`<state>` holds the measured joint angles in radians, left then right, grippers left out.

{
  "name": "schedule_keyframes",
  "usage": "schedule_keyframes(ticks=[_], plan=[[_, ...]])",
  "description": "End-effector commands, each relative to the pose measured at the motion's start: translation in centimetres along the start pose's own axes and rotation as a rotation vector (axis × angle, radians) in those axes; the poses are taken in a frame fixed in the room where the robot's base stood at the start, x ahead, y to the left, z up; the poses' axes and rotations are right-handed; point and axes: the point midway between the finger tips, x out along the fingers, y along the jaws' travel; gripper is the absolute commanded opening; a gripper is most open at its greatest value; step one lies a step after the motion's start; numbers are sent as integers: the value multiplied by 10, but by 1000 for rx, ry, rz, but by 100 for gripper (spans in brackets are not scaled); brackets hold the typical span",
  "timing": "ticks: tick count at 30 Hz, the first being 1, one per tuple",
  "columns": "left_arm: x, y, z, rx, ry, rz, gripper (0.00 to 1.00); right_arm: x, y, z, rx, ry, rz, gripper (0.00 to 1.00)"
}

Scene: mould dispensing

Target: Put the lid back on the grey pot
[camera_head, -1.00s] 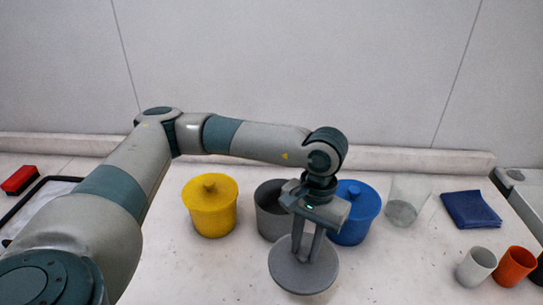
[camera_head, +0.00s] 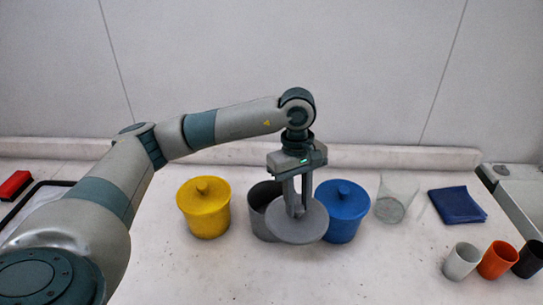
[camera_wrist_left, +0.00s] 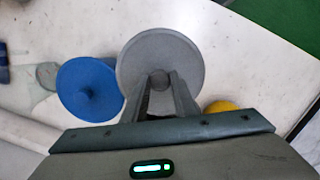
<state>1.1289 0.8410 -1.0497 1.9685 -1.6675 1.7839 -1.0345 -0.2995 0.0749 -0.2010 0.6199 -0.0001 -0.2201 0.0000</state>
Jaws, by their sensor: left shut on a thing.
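The grey lid (camera_head: 297,226) is a round disc with a knob. My left gripper (camera_head: 298,209) is shut on its knob and holds it, tilted in the head view, in front of and above the grey pot (camera_head: 262,208). The grey pot stands open between the yellow and blue pots, and the lid and gripper hide its right part. In the left wrist view the lid (camera_wrist_left: 185,62) sits between the fingers (camera_wrist_left: 160,88) and hides the pot. My right gripper does not show.
A lidded yellow pot (camera_head: 204,215) stands left of the grey pot, a lidded blue pot (camera_head: 343,210) right. Further right are a clear cup (camera_head: 393,200), a folded blue cloth (camera_head: 457,205), and white (camera_head: 461,262), orange (camera_head: 498,260) and black (camera_head: 530,258) cups. The front table is clear.

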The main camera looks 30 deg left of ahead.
Motion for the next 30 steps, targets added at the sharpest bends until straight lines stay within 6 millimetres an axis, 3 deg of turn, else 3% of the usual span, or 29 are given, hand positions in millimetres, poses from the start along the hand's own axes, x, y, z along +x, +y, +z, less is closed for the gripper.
schedule_keyframes(ticks=[9,15,21,30], plan=[[-40,-1,-74,-773,-1,91,0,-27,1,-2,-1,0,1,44],[-52,-7,-104,-1081,-1,130,0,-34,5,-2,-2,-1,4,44],[-56,-10,-114,-1184,0,144,0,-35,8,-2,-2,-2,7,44],[-55,-10,-114,-1185,0,144,0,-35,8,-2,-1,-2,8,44]])
